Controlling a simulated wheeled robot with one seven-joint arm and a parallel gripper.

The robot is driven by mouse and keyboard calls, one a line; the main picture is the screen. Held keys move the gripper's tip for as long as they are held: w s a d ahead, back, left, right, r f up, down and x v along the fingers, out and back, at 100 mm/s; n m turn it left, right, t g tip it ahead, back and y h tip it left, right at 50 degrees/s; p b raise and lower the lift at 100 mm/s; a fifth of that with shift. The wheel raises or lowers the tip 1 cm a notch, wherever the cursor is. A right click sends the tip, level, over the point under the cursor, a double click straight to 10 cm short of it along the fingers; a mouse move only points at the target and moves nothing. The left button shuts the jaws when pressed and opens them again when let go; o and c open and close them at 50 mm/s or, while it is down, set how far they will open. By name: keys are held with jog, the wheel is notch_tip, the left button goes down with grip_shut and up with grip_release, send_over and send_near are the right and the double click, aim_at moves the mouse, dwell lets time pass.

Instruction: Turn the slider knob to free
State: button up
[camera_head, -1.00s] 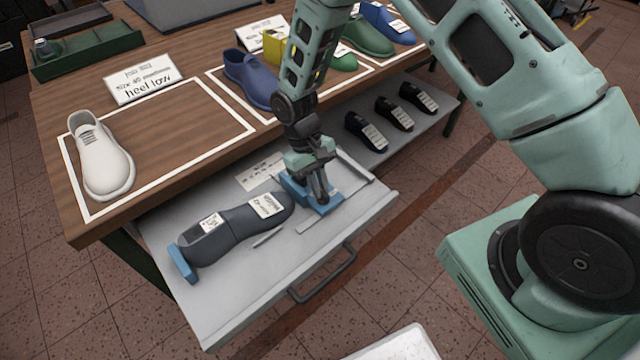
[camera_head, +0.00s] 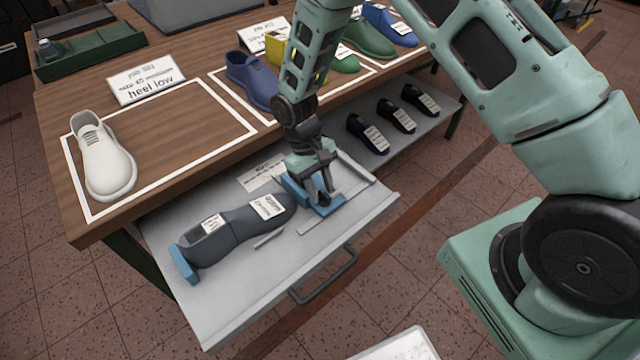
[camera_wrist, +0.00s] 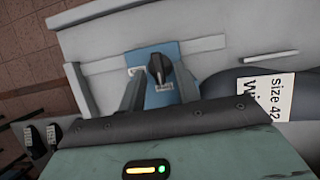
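The black slider knob (camera_wrist: 158,68) sits on a blue slider block (camera_wrist: 146,54) in the wrist view. Its grip stands roughly upright in that picture, tilted slightly. Small white labels beside it are partly hidden and too small to read. In the head view the blue block (camera_head: 327,209) is at the right end of the pulled-out grey drawer (camera_head: 225,311), with the knob hidden by my gripper (camera_head: 323,193). My gripper is open, one finger on each side of the knob; whether they touch it I cannot tell. A dark grey shoe last (camera_head: 232,231) lies left of the block.
A small blue end stop (camera_head: 183,264) stands at the last's other end. The drawer has a dark handle (camera_head: 327,280) at its front. The wooden table (camera_head: 95,230) above holds a white shoe (camera_head: 103,160) and coloured ones. Several dark lasts lie on the lower shelf (camera_head: 362,160).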

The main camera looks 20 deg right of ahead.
jog(key=shift+r, duration=0.1)
jog(key=b+v, duration=0.2)
jog(key=v, duration=1.5)
jog(key=shift+a+r, duration=0.15)
jog(key=s+a+r+n+t, duration=0.1)
jog(key=s+r, duration=0.1)
jog(key=s, duration=0.7)
jog(key=s+a+r+n+t+y, duration=0.1)
jog(key=s+r, duration=0.2)
jog(key=s, duration=0.6)
jog(key=s+a+r+n+t+y, duration=0.1)
jog(key=s+r+t, duration=0.1)
jog(key=s, duration=0.7)
jog(key=shift+s+r+n, duration=0.3)
jog(key=shift+s+n, duration=0.1)
